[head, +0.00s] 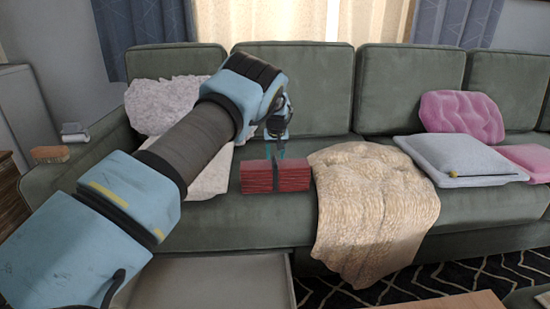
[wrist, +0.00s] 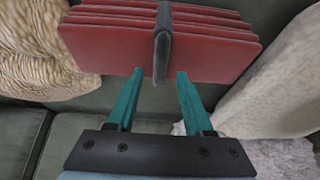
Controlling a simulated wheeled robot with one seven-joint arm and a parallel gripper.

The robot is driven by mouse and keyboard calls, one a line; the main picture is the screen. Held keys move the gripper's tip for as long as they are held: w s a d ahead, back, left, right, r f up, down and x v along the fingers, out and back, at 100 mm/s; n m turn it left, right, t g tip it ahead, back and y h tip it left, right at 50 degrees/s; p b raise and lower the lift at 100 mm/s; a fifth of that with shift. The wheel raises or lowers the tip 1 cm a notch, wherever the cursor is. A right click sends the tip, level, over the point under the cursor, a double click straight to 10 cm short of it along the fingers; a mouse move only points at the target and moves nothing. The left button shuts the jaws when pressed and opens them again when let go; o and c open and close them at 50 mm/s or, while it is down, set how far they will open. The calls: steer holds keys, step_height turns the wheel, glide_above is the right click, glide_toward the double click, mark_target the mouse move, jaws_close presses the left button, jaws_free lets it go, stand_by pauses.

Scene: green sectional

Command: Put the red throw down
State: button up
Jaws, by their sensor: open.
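The red throw (head: 262,178) is a folded, layered red bundle with a dark band around its middle. In the head view it appears to rest on the green sofa seat, left of the beige blanket. In the wrist view the red throw (wrist: 110,45) fills the top, its layers and dark band just beyond the fingertips. My gripper (head: 275,151) is directly at the throw's upper side in the head view. Whether the tips touch the throw I cannot tell.
A beige blanket (head: 372,205) drapes over the seat edge right of the throw. A pale throw (head: 165,105) lies at left, partly behind my arm. A grey cushion (head: 445,160) and pink pillows (head: 462,117) are at right. Green seat (head: 250,222) shows bare in front.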

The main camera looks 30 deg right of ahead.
steer(key=v, duration=1.1)
steer(key=a+r+n+g+y, duration=0.1)
steer(key=a+r+n, duration=0.1)
steer(key=a, duration=1.3)
steer(key=a+r+n, duration=0.1)
steer(key=a+r, duration=0.1)
steer(key=a, duration=1.3)
steer(key=s+a+g, duration=0.1)
steer(key=s+a, duration=1.9)
steer(key=s, duration=0.3)
steer(key=shift+a+n+g+y, duration=0.2)
steer(key=shift+n+g+y, duration=0.1)
steer(key=shift+n+y, duration=0.1)
steer(key=shift+r, duration=0.1)
step_height(320, 180, up, 16)
steer(key=p, duration=1.6)
